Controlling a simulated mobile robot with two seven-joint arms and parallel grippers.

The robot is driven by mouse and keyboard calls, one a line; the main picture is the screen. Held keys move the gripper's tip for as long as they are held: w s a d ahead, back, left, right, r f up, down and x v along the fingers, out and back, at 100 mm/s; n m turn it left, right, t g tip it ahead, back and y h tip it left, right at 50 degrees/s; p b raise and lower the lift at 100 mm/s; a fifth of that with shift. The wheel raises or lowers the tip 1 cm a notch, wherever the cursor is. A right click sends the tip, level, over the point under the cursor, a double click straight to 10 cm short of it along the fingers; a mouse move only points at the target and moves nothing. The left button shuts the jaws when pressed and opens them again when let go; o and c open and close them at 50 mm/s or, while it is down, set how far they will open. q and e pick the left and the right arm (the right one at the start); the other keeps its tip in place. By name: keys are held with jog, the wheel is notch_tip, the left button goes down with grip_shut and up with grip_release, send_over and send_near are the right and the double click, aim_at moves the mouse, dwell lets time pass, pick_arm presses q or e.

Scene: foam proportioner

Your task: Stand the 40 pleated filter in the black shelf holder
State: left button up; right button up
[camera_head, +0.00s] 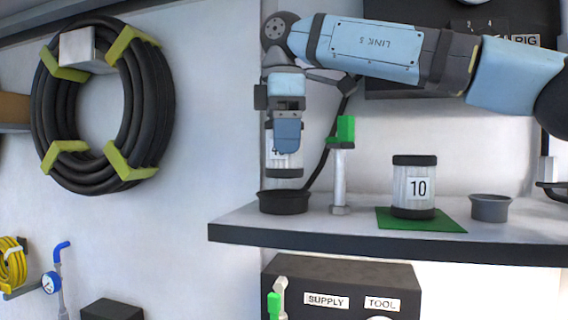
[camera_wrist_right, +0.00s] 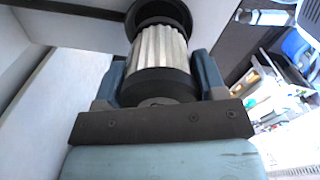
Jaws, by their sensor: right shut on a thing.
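The 40 pleated filter (camera_head: 284,164) is upright, a white pleated cylinder with dark end caps, partly hidden behind my right gripper (camera_head: 287,135). My right gripper is shut on it, with a finger on each side in the right wrist view (camera_wrist_right: 160,85). The black shelf holder (camera_head: 284,203) is a round open cup at the left end of the shelf. The filter hangs just above it, with a small gap showing in the head view. In the right wrist view the black holder (camera_wrist_right: 160,12) shows beyond the filter's far end. My left gripper is not in view.
A green-topped valve post (camera_head: 339,175) stands close right of the holder, with a black hose behind. A 10 filter (camera_head: 414,187) stands on a green mat (camera_head: 440,225). A grey holder (camera_head: 491,208) is farther right. The shelf's front edge (camera_head: 380,244) is dark.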

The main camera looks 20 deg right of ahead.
aim_at(284, 168)
notch_tip(284, 168, down, 4)
jog(key=shift+w+f+p, duration=0.1)
jog(key=shift+w+p, duration=0.05)
jog(key=shift+p, duration=0.15)
jog(key=shift+f+b, duration=0.25)
jog(key=shift+b, duration=0.15)
jog(key=o, duration=1)
jog(key=shift+c, duration=0.2)
